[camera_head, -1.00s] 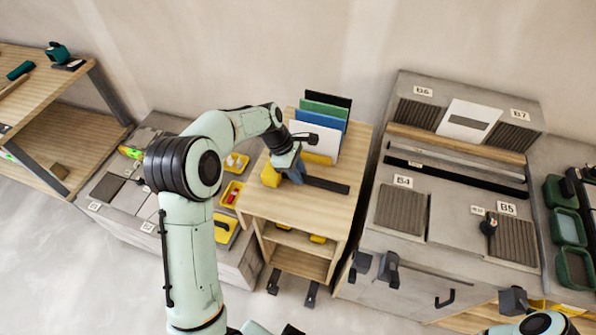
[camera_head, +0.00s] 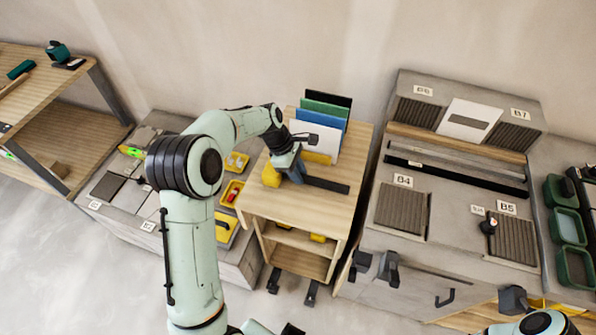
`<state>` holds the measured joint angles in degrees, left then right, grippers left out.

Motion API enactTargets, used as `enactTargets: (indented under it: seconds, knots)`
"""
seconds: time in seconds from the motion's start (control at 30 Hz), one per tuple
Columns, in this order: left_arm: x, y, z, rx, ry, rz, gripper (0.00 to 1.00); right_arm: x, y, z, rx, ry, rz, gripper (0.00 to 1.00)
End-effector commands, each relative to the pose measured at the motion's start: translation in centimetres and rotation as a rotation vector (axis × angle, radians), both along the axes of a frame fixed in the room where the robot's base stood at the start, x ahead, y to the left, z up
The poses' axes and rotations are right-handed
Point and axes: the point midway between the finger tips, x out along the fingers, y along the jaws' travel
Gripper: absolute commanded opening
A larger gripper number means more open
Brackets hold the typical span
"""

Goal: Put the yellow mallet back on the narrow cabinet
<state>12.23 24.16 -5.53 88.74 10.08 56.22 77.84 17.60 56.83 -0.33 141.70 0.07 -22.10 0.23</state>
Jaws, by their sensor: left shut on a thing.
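The narrow cabinet (camera_head: 285,202) is a light wooden unit with a flat top and open shelves, in the middle of the head view. The yellow mallet (camera_head: 271,176) shows as a yellow head at the left part of the cabinet top, and a dark bar beside it runs right across the top. My left gripper (camera_head: 291,172) is at the mallet and shut on it, low over the cabinet top. The gripper hides part of the mallet, and I cannot tell whether the mallet touches the top.
Upright coloured boards (camera_head: 325,115) stand at the back of the cabinet top. Left is a grey bench with yellow trays (camera_head: 231,192). Right is a grey counter (camera_head: 455,190) with ribbed tiles. Green trays (camera_head: 575,266) lie at far right. The cabinet's front top is clear.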

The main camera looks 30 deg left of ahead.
Motion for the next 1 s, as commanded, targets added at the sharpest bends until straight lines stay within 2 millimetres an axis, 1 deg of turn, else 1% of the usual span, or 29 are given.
enactTargets:
  seconds: [0.1, 0.13, 0.17, 0.2, 0.5, 0.63, 0.77, 1.0]
  knots:
    - [0.0, 0.0, 0.1, 0.001, -0.002, 0.0, 0.0, 0.0, 0.0, 0.0, 0.0, 0.0, 0.0, 0.49]
    - [0.0, 0.0, 0.1, 0.001, -0.002, 0.0, 0.29, 0.0, 0.0, 0.0, 0.0, 0.0, 0.0, 0.49]
    - [0.0, 0.0, 0.1, 0.0, -0.001, -0.001, 0.39, 0.0, 0.0, 0.0, 0.0, 0.0, 0.0, 0.49]
    - [0.0, 0.0, 0.1, 0.0, -0.001, -0.001, 0.52, 0.0, 0.0, 0.0, 0.0, 0.0, 0.0, 0.49]
    - [0.0, 0.0, 0.0, 0.0, 0.001, 0.001, 0.53, 0.0, 0.0, 0.0, 0.0, 0.0, 0.0, 0.49]
    - [0.0, 0.4, 0.9, 0.001, -0.002, 0.001, 0.53, 0.1, 0.0, 0.2, 0.0, -0.001, 0.0, 0.49]
    - [-0.2, 1.3, 3.2, 0.002, -0.004, 0.002, 0.53, 0.3, 0.0, 0.5, 0.0, -0.003, 0.0, 0.49]
    - [-0.7, 3.4, 8.4, 0.002, -0.006, 0.001, 0.53, 1.0, 0.0, 1.4, 0.0, -0.011, 0.0, 0.49]
